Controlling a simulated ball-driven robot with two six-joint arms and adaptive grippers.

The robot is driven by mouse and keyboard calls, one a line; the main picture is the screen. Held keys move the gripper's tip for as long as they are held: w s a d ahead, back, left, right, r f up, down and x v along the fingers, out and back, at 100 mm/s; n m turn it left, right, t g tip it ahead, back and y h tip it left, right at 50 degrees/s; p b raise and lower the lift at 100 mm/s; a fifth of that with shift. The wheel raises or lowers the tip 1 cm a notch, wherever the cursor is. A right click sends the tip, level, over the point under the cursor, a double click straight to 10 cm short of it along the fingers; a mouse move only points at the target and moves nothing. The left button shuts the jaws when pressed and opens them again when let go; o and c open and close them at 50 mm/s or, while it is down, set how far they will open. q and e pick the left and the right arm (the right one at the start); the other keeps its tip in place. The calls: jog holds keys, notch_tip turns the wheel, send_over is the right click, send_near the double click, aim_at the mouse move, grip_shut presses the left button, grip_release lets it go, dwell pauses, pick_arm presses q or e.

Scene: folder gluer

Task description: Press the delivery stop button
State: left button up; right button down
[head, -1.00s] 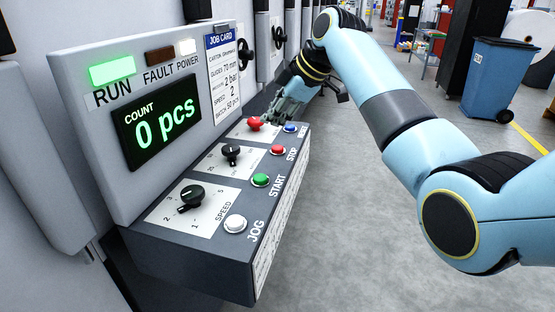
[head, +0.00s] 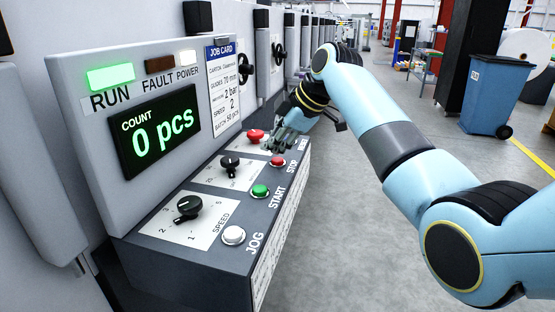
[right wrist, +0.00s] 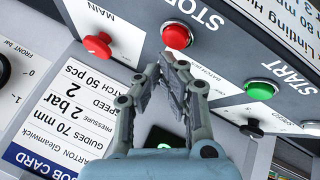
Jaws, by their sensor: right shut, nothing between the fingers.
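The red stop button (head: 277,161) sits on the grey sloping console, beside the label STOP. It also shows in the right wrist view (right wrist: 177,36) at the top centre. My right gripper (head: 275,149) is shut and empty, with its fingertips close by the button in the head view. In the right wrist view the fingertips (right wrist: 168,58) lie just below the button in the picture. I cannot tell whether they touch it. My left gripper is not in view.
A red knob (right wrist: 97,45) marked MAIN, a green START button (head: 260,191), a white JOG button (head: 234,236) and a black speed dial (head: 189,207) are close by. The RUN lamp (head: 110,77) is lit green; the display (head: 156,131) reads 0 pcs. Open floor lies right.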

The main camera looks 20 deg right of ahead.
aim_at(274, 160)
jog(key=shift+f, duration=0.15)
dwell(0.7)
jog(key=shift+f, duration=0.9)
dwell(0.8)
jog(key=shift+r+p, duration=0.95)
jog(key=shift+r, duration=0.05)
notch_tip(274, 160, up, 5)
jog(key=p, duration=0.5)
jog(key=shift+r, duration=0.1)
